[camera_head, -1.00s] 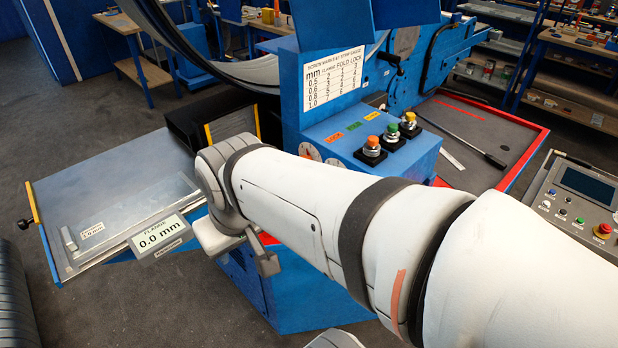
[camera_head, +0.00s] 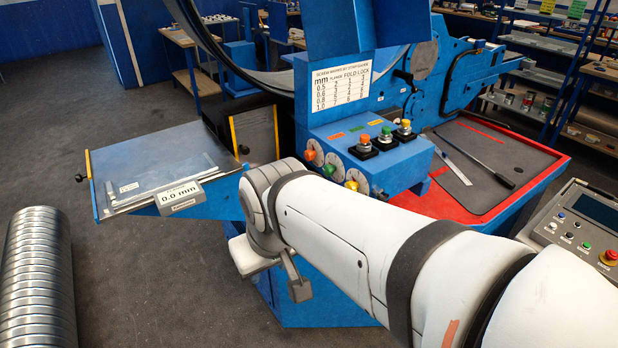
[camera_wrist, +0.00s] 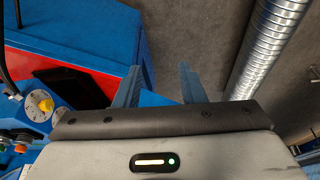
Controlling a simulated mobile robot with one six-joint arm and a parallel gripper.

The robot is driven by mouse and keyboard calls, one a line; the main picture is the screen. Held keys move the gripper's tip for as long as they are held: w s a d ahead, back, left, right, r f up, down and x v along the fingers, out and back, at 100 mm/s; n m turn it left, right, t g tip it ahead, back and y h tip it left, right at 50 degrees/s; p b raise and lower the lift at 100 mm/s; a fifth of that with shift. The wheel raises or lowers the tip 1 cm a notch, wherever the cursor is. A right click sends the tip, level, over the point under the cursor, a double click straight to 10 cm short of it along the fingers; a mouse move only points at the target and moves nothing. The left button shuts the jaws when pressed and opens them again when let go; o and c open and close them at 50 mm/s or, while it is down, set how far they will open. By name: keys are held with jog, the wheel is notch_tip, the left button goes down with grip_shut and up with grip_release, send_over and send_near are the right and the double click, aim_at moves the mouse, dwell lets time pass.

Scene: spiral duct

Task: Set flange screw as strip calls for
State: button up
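The screw panel's front in the head view has three round dials with knobs: orange (camera_head: 310,155), green (camera_head: 330,169) and yellow (camera_head: 351,185). The yellow dial (camera_wrist: 42,102) also shows at the left of the wrist view. A chart (camera_head: 342,84) above has mm rows and flange, fold and lock columns. A grey readout (camera_head: 180,195) shows 0.0 mm. A metal strip (camera_head: 150,190) with a small white label lies on the left table; the label is too small to read now. My gripper (camera_wrist: 160,85) is open and empty, apart from the dials; the head view hides its fingers.
A red-edged tray (camera_head: 500,165) holds a long-handled tool. A control pendant (camera_head: 580,225) is at right. Spiral duct (camera_head: 38,280) lies at left, with grey floor beside it.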

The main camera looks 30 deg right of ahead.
jog(key=shift+o, duration=0.3)
jog(key=shift+w+d, duration=0.1)
jog(key=shift+w, duration=0.05)
jog(key=shift+o, duration=0.8)
jog(key=shift+d+f, duration=0.1)
jog(key=shift+f, duration=0.05)
jog(key=shift+o, duration=0.8)
jog(key=w+d+f+n+g+h, duration=0.1)
jog(key=d+f+n+g+h, duration=0.2)
jog(key=d, duration=0.5)
jog(key=shift+w+f+n+g+h, duration=0.15)
jog(key=shift+f+n+g+h, duration=0.2)
jog(key=shift+g+h, duration=0.2)
jog(key=w+d+f+n+t+h, duration=0.1)
jog(key=w+d+f+n+h, duration=0.3)
jog(key=w+d+n+h, duration=0.4)
jog(key=w+d+f+n+t+h, duration=0.1)
jog(key=w+d+f+n+h, duration=0.2)
jog(key=w+d+n+h, duration=0.5)
jog(key=w+d+y+p, duration=0.1)
jog(key=w+d+y, duration=0.1)
jog(key=d, duration=0.4)
jog(key=shift+d+f+n, duration=0.15)
jog(key=shift+d+n, duration=0.05)
jog(key=shift+n, duration=0.25)
jog(key=shift+w, duration=0.1)
jog(key=shift+c, duration=0.3)
jog(key=c, duration=0.9)
